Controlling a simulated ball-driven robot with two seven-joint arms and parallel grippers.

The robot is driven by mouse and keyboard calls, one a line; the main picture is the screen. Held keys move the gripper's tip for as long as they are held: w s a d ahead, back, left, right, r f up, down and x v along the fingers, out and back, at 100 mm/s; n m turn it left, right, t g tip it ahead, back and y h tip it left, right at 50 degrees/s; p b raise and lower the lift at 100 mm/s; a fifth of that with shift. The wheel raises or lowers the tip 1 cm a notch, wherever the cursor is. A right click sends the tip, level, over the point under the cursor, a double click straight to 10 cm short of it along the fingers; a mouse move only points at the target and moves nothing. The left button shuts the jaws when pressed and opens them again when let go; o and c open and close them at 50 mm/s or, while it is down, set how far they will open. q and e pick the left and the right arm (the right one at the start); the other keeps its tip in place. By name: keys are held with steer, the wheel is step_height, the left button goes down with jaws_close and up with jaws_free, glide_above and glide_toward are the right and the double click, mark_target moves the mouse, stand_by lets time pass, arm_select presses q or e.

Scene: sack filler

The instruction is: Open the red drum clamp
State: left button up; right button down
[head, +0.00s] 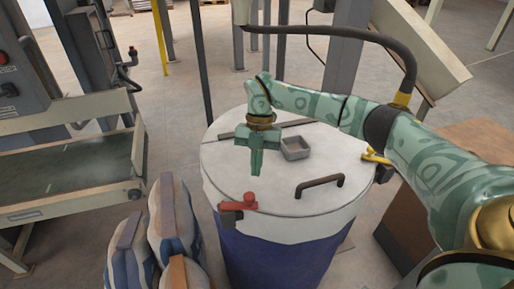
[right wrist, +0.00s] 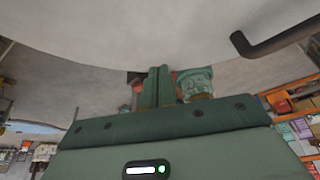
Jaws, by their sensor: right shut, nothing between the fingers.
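The red drum clamp (head: 240,204) sits on the front rim of the blue drum (head: 285,262), below the white lid (head: 270,172) in the head view. My right gripper (head: 256,170) hangs above the lid, fingers pointing down, just behind and a little right of the clamp. It is shut and empty, apart from the clamp as far as I can tell. In the right wrist view the closed fingers (right wrist: 160,86) are in the middle, and a small red part, likely the clamp (right wrist: 138,84), shows partly hidden behind them. My left gripper is not in view.
A dark lid handle (head: 320,184) is at the lid's right front, and a small grey tray (head: 295,148) lies on the lid. A yellow clamp (head: 375,156) is on the right rim. Filled sacks (head: 172,222) stand left of the drum, near a conveyor bed (head: 70,165).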

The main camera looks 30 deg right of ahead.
steer(key=shift+s+a+f, duration=0.2)
steer(key=shift+s+a, duration=0.55)
steer(key=shift+s, duration=0.05)
steer(key=shift+s+a+f, duration=0.2)
steer(key=shift+s+a, duration=0.55)
steer(key=shift+s, duration=0.05)
arm_select(q)
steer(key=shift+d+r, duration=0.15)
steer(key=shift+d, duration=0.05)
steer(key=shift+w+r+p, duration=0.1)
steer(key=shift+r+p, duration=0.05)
steer(key=shift+p, duration=0.2)
arm_select(e)
steer(key=shift+s+m, duration=0.1)
steer(key=shift+m, duration=0.2)
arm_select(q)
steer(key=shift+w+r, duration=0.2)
arm_select(e)
steer(key=shift+s, duration=0.15)
